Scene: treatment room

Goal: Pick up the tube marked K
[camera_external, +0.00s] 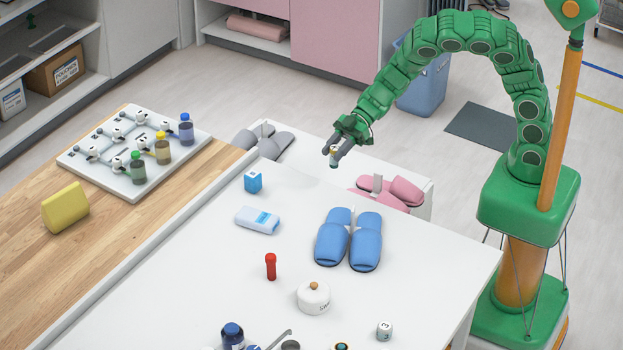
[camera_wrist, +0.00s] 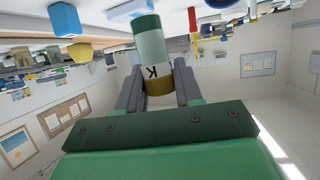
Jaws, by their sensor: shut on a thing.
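My gripper (camera_external: 338,148) is shut on a small tube (camera_external: 334,160) and holds it above the far end of the white table (camera_external: 400,245). In the wrist view the tube (camera_wrist: 152,45) sits between the two grey fingers (camera_wrist: 155,88). It has a dark green end, a pale green body, a white label with a black K, and a gold-brown end close to my palm. The fingers hide part of its sides. In the external view the tube is small and its letter cannot be read.
Pink slippers (camera_external: 405,190) lie near my gripper. A wooden counter (camera_external: 110,245) runs along the left.

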